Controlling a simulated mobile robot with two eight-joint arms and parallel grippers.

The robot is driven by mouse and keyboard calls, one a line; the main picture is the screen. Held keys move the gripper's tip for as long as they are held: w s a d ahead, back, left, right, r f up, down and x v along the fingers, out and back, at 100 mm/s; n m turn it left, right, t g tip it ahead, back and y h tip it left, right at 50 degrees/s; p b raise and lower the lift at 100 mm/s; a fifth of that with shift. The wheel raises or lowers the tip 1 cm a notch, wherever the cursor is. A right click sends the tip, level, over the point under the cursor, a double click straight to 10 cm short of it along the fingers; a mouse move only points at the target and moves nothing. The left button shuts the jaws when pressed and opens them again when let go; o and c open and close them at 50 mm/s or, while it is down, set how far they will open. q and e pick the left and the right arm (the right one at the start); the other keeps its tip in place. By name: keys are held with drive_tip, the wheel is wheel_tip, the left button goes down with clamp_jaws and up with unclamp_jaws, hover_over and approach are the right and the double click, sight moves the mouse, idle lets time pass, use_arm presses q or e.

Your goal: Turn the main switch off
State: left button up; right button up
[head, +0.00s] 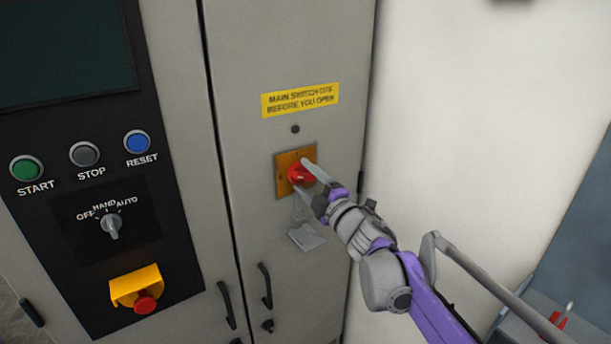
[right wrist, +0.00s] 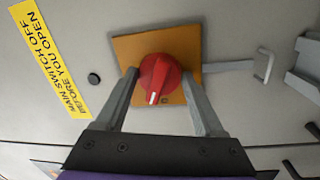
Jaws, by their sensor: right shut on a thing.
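The main switch is a red rotary knob (head: 300,172) on a square orange plate (head: 283,187) on the grey cabinet door. In the right wrist view the knob (right wrist: 158,80) sits between the two grey fingers of my right gripper (right wrist: 163,88), which is shut on it. A white mark on the knob points toward the bottom of that view, near a small dark marking on the plate (right wrist: 187,55) too small to read. My right arm reaches in from the lower right in the head view. My left gripper is not in view.
A yellow label (head: 300,99) reading "MAIN SWITCH OFF BEFORE YOU OPEN" is above the switch. A padlock-like tag (head: 306,237) hangs below it. Door handles (head: 264,286) are lower down. A control panel with buttons, selector (head: 111,226) and emergency stop (head: 145,302) is at left.

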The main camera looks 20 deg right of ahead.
drive_tip(key=n+y+p, duration=0.1)
drive_tip(key=n, duration=0.4)
drive_tip(key=shift+d+r, duration=0.1)
drive_tip(key=shift+n, duration=0.3)
drive_tip(key=o, duration=1.4)
drive_tip(key=shift+c, duration=0.2)
drive_tip(key=b+v, duration=0.1)
drive_tip(key=v, duration=0.9)
drive_tip(key=shift+s+d, duration=0.2)
drive_tip(key=shift+s, duration=0.15)
